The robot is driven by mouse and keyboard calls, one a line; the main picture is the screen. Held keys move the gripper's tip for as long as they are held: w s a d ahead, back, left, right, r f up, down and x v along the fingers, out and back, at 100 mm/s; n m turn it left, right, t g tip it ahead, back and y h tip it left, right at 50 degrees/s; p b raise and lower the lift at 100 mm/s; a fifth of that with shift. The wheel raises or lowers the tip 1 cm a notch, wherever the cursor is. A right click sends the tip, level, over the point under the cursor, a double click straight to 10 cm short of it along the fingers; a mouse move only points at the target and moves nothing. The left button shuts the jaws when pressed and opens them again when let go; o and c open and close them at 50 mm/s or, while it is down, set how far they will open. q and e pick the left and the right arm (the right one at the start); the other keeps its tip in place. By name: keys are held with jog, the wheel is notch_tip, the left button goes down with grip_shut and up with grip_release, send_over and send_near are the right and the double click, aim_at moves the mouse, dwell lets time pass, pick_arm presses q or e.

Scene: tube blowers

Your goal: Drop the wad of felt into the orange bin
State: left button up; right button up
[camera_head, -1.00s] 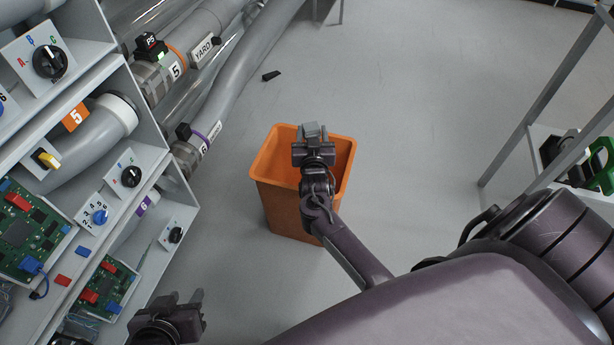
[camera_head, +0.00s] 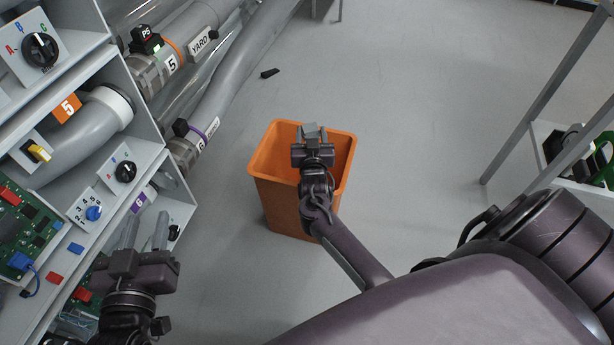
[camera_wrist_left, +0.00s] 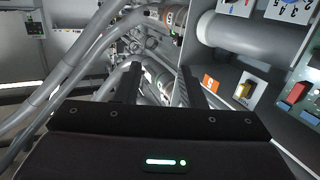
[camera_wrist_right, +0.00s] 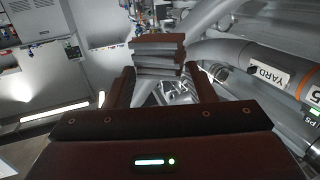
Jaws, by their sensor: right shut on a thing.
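The orange bin (camera_head: 283,205) stands on the floor in the middle of the head view, its top open. My right gripper (camera_head: 313,142) is over the bin's opening, shut on the grey wad of felt (camera_head: 312,130). In the right wrist view the wad (camera_wrist_right: 158,56) looks like a layered, folded block between the fingers. The bin's inside is partly hidden by my right gripper and arm. My left gripper (camera_head: 146,232) is beside the shelf at lower left, open and empty, its two fingers apart; they also show in the left wrist view (camera_wrist_left: 160,85).
A grey shelf unit (camera_head: 150,150) with knobs, circuit boards and pipes lines the left side, close to my left gripper. A small black object (camera_head: 270,73) lies on the floor behind the bin. A metal rack (camera_head: 545,110) stands at right. The floor between is clear.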

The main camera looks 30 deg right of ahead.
jog(key=shift+f+b, duration=0.5)
jog(key=shift+f, duration=0.1)
pick_arm(q)
notch_tip(320, 180, up, 17)
jog(key=s+a+t+h+b, duration=0.1)
jog(key=s+a+t+h, duration=0.1)
jog(key=t, duration=0.6)
jog(key=shift+s+f+t+h, duration=0.15)
jog(key=shift+s+t+h, duration=0.15)
jog(key=shift+h, duration=0.4)
pick_arm(e)
jog(key=shift+f, duration=0.6)
pick_arm(q)
jog(key=shift+a, duration=0.1)
pick_arm(e)
jog(key=o, duration=1)
pick_arm(q)
jog(key=shift+w, duration=0.1)
